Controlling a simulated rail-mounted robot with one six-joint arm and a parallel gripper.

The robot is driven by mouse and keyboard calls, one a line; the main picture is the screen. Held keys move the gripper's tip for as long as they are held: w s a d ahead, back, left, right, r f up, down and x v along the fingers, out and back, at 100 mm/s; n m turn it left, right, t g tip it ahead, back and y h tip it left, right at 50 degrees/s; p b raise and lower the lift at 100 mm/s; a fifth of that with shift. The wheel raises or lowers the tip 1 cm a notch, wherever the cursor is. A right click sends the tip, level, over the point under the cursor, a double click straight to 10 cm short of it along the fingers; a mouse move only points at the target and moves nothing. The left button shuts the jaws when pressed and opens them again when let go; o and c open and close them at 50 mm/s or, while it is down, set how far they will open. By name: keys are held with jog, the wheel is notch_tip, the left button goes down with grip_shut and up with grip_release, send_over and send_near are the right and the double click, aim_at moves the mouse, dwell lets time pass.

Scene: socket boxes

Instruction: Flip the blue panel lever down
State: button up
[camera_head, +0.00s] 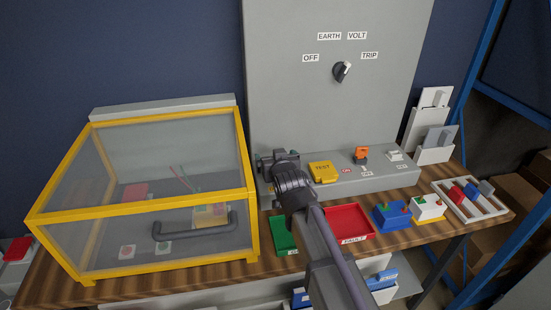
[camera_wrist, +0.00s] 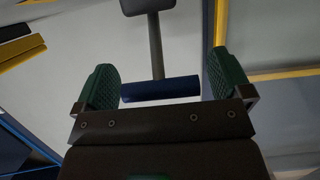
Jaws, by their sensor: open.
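In the wrist view, the panel lever shows as a blue bar handle (camera_wrist: 160,89) on a grey rod (camera_wrist: 155,45) that runs up to a dark mount. My gripper (camera_wrist: 163,78) is open, with a green-padded finger to the left and right of the blue handle. Gaps show on both sides, and I see no contact. In the head view, my gripper (camera_head: 278,158) is at the left end of the grey ledge below the panel (camera_head: 290,80). The gripper and wrist hide the lever there.
A yellow-framed clear box (camera_head: 145,190) stands close on the left. A yellow TEST block (camera_head: 322,172), an orange switch (camera_head: 361,154) and a white switch (camera_head: 396,155) sit right of my gripper on the ledge. Green (camera_head: 281,237) and red (camera_head: 349,222) trays lie in front.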

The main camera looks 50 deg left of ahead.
jog(key=p+v, duration=0.2)
jog(key=v, duration=0.8)
jog(key=shift+p, duration=0.35)
jog(key=shift+d, duration=0.15)
jog(key=w+d+f+m+g+h, duration=0.1)
jog(key=d+f+h, duration=0.2)
jog(key=d, duration=0.4)
jog(key=w+d+f+m+g+h+p, duration=0.1)
jog(key=w+d+f+h, duration=0.1)
jog(key=d, duration=0.5)
jog(key=w+d+f+g+h+p, duration=0.1)
jog(key=d+f+h, duration=0.2)
jog(key=d, duration=0.4)
jog(key=shift+w+d+f+m+g+h, duration=0.3)
jog(key=shift+m+g+h, duration=0.1)
jog(key=shift+h, duration=0.3)
jog(key=w+d+r+m+g+h+p, duration=0.1)
jog(key=d+m, duration=0.3)
jog(key=d, duration=1.5)
jog(key=w+d+r+m+g+h+p, duration=0.1)
jog(key=d+m+g+h+p, duration=0.1)
jog(key=d, duration=1.7)
jog(key=m+g+p, duration=0.1)
jog(key=m, duration=0.1)
jog(key=shift+w+r+m, duration=0.25)
jog(key=shift+w+m, duration=0.05)
jog(key=shift+m, duration=0.1)
